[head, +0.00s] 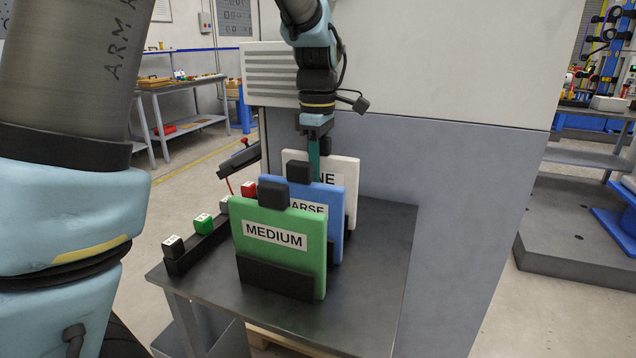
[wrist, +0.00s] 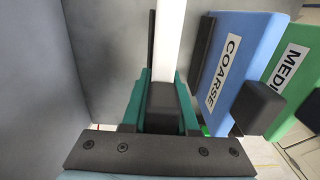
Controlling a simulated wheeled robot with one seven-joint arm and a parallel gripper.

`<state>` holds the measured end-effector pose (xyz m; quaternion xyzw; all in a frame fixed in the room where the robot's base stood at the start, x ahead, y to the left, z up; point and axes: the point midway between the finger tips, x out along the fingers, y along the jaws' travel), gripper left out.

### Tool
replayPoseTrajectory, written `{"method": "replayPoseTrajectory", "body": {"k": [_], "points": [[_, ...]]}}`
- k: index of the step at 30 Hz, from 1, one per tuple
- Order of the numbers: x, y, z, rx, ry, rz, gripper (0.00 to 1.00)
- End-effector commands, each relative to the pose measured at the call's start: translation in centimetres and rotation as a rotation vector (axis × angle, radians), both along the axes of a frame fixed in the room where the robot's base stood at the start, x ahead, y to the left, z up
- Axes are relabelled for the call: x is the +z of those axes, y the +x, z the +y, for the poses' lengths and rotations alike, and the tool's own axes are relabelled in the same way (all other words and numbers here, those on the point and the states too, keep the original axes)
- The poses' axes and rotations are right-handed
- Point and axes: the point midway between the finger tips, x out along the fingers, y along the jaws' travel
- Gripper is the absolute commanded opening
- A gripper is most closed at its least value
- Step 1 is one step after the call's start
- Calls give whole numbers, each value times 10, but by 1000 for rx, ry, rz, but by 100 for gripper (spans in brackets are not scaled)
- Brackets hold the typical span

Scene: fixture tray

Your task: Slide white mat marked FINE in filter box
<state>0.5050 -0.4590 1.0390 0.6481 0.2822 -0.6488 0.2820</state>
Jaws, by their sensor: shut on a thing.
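The white mat marked FINE (head: 349,172) stands upright at the back of the row on the table, partly hidden behind the blue mat; only "NE" of its label shows. My gripper (head: 314,160) reaches down on it from above. In the wrist view my gripper's teal fingers (wrist: 161,107) are shut on the dark grip block (wrist: 163,97) of the white mat (wrist: 170,40), whose edge runs away between them. The blue COARSE mat (head: 329,197) stands just in front, and the green MEDIUM mat (head: 280,250) is nearest. I cannot pick out the filter box for certain.
The mats stand in black holders (head: 275,278) on a dark metal table (head: 375,275), clear at its right. A black rack with small coloured blocks (head: 203,224) lies at the left. A large grey cabinet (head: 455,200) rises close behind.

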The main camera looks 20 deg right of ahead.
Motion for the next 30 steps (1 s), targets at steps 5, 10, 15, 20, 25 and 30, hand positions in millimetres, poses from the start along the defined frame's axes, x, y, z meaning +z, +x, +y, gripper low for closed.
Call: {"method": "replayPoseTrajectory", "body": {"k": [5,10,15,20,25,30], "points": [[37,1,0,-1,-3,-5,0],[65,1,-1,0,-3,-3,0],[86,0,0,0,-2,-2,0],[101,0,0,0,0,-1,0],[113,0,0,0,0,-1,0],[126,0,0,0,0,-1,0]]}}
